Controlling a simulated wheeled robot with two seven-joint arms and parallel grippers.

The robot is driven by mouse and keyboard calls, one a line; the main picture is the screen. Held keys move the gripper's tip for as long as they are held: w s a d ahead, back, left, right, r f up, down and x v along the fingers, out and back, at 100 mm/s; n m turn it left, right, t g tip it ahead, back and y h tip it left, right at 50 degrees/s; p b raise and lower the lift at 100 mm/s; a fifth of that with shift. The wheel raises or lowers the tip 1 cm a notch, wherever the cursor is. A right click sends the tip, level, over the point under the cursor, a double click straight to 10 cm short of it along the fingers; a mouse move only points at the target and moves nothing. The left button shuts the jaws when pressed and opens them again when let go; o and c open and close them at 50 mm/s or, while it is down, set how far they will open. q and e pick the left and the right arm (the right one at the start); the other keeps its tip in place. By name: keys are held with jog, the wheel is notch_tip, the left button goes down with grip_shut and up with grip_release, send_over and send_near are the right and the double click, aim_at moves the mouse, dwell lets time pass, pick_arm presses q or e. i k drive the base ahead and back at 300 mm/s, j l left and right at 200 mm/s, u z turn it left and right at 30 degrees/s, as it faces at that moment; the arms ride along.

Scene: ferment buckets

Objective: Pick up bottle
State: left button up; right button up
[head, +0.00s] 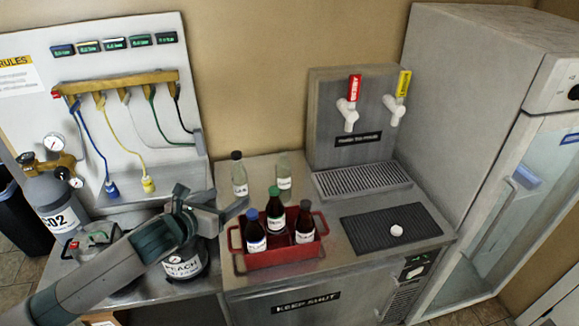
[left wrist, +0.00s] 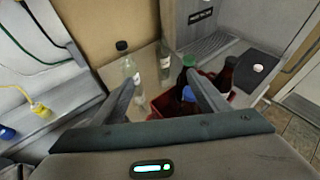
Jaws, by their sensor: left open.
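A clear bottle with a black cap (head: 239,178) and a clear bottle with no visible cap (head: 284,174) stand upright on the steel counter. Dark bottles with a blue cap (head: 256,236), a green cap (head: 275,212) and a dark cap (head: 305,222) stand in a red caddy (head: 253,263). My left gripper (head: 228,204) is open and empty, just in front of the black-capped clear bottle and left of the caddy. In the left wrist view that bottle (left wrist: 130,72) shows beyond the left finger, and the uncapped one (left wrist: 165,66) shows between the fingers. My right gripper is out of view.
A tap tower (head: 350,140) with a drip tray (head: 362,179) stands behind. A black mat (head: 370,230) with a small white object (head: 397,230) lies right of the caddy. A fridge (head: 470,120) bounds the right.

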aim_at(283, 166)
jog(key=i+l, duration=0.35)
jog(key=i, duration=0.15)
jog(key=i+l, duration=0.35)
jog(key=i, duration=0.1)
